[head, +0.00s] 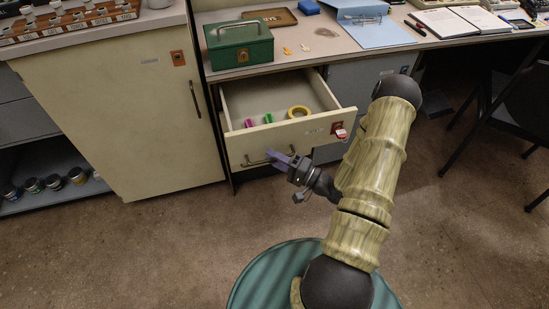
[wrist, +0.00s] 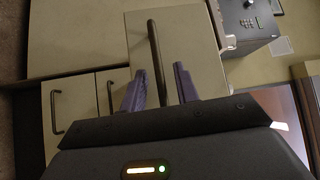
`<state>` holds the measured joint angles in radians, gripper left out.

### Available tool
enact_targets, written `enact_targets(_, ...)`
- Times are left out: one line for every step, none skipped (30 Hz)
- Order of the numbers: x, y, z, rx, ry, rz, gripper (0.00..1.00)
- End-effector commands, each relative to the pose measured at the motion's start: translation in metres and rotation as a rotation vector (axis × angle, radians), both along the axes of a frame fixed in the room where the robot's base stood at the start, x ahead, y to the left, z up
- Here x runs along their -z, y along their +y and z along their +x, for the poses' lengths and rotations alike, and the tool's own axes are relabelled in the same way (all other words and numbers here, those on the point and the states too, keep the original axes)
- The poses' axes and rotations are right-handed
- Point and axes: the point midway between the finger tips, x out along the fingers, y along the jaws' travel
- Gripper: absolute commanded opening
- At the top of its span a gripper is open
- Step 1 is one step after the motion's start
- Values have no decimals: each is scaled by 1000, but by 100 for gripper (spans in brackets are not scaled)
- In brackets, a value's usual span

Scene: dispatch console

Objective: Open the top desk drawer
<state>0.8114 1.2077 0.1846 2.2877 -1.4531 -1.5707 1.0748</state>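The top desk drawer (head: 300,128) is pulled well out below the desktop in the head view, and its inside shows. Its dark bar handle (head: 254,163) is on the front panel, partly hidden by my fingers. In the wrist view the handle (wrist: 157,48) runs up between my two purple fingers. My gripper (head: 275,157) is at the handle. In the wrist view my gripper (wrist: 160,88) has its fingers apart, one on each side of the handle, with a gap visible.
The drawer holds a yellow tape roll (head: 299,111) and small purple and green items. A red lock tag (head: 340,131) hangs on its front. A green cash box (head: 239,44) stands on the desk above. A closed cream cabinet (head: 120,115) is at left. Floor is clear in front.

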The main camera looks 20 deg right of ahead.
Motion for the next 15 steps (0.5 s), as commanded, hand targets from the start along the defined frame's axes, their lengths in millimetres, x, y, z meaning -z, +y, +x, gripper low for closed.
enact_targets(0, 0, 0, 0, -1, 1, 31)
enact_targets(0, 0, 0, 0, -1, 1, 31)
enact_targets(0, 0, 0, 0, -1, 0, 31)
enact_targets(0, 0, 0, 0, -1, 0, 31)
enact_targets(0, 0, 0, 0, -1, 0, 31)
enact_targets(-1, 0, 0, 0, -1, 0, 31)
enact_targets(0, 0, 0, 0, -1, 0, 31)
enact_targets(-1, -1, -1, 0, -1, 0, 31)
enact_targets(0, -2, -2, 1, -1, 0, 31)
enact_targets(0, -4, -3, 2, -1, 0, 31)
enact_targets(0, -5, -5, 2, -1, 0, 31)
enact_targets(1, -8, -8, 2, -1, 0, 31)
enact_targets(1, -10, -11, 3, 1, 0, 31)
enact_targets(2, -13, -14, 3, 1, 0, 31)
enact_targets(2, -17, -19, 4, 1, 0, 31)
